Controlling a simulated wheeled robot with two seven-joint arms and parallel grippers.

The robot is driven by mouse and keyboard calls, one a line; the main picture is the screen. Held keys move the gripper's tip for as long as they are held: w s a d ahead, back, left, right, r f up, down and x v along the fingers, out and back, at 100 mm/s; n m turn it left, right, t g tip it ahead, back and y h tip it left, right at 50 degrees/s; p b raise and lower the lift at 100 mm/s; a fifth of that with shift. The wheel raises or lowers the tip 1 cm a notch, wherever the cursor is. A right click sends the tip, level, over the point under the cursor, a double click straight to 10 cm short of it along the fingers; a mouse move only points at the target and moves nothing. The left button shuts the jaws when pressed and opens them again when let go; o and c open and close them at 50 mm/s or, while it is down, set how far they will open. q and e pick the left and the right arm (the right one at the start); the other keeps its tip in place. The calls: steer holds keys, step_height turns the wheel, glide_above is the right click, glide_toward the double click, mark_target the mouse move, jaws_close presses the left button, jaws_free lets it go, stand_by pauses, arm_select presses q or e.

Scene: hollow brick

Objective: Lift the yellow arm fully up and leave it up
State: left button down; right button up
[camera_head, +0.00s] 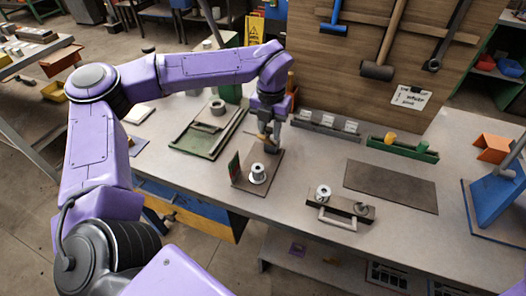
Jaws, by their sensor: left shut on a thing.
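My left gripper (268,142) reaches down over the brown base plate (243,183) near the middle of the bench. It is shut on a thin yellow-orange piece, which I take for the yellow arm (261,137), raised above the plate. Only a short part of the arm shows; the fingers hide the rest, so its exact angle is unclear. A white and grey round part (258,173) sits on the plate below the gripper. A small red and green upright panel (234,166) stands at the plate's left edge. My right gripper is not in view.
A green-edged tray (205,135) lies to the left. A grey bin row (326,126) and a green bin (402,150) stand behind. A fixture with a handle (340,204) and a dark mat (391,187) lie to the right. Hammers hang on the board.

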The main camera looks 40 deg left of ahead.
arm_select(q)
steer(key=shift+w, duration=0.15)
steer(key=shift+w+a+r+p, duration=0.2)
steer(key=shift+w+p, duration=0.15)
steer(key=shift+w, duration=0.2)
steer(key=shift+w+f, duration=0.15)
steer(key=shift+w, duration=0.1)
steer(key=shift+w+a, duration=0.1)
steer(key=shift+w, duration=0.1)
steer(key=c, duration=1.1)
jaws_free()
steer(key=o, duration=0.5)
steer(key=shift+w+f, duration=0.1)
steer(key=shift+c, duration=0.2)
steer(key=shift+w, duration=0.1)
